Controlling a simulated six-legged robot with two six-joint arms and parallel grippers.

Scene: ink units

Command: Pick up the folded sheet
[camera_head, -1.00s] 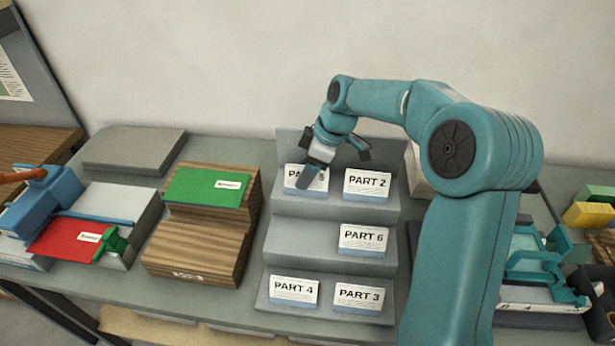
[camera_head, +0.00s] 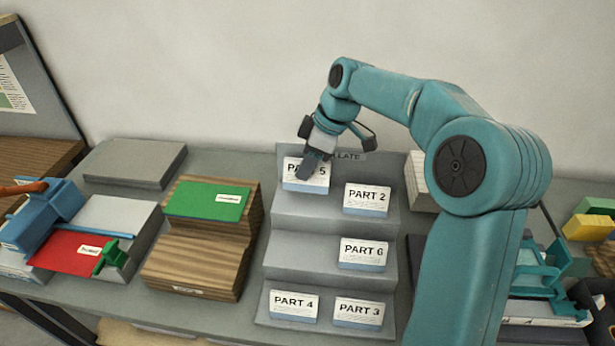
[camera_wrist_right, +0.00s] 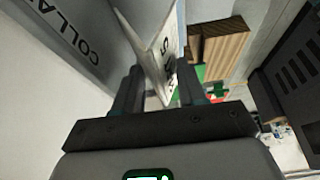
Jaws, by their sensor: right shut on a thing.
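The folded sheet marked PART 5 (camera_head: 293,170) is a white card with a blue lower edge. My right gripper (camera_head: 312,165) is shut on it and holds it up at the top step of the grey stepped rack (camera_head: 310,242), higher than the PART 2 sheet (camera_head: 367,198). The fingers hide part of its print. In the right wrist view the sheet (camera_wrist_right: 155,50) stands between the two fingers (camera_wrist_right: 160,95). Sheets marked PART 6 (camera_head: 363,253), PART 4 (camera_head: 294,305) and PART 3 (camera_head: 357,312) stand on the lower steps. My left gripper is not in view.
Left of the rack is a wooden stepped block (camera_head: 190,265) with a green folder (camera_head: 207,201). Further left are a red folder (camera_head: 65,253) and a blue device (camera_head: 42,215). A teal fixture (camera_head: 545,270) stands on the right. A wall is behind.

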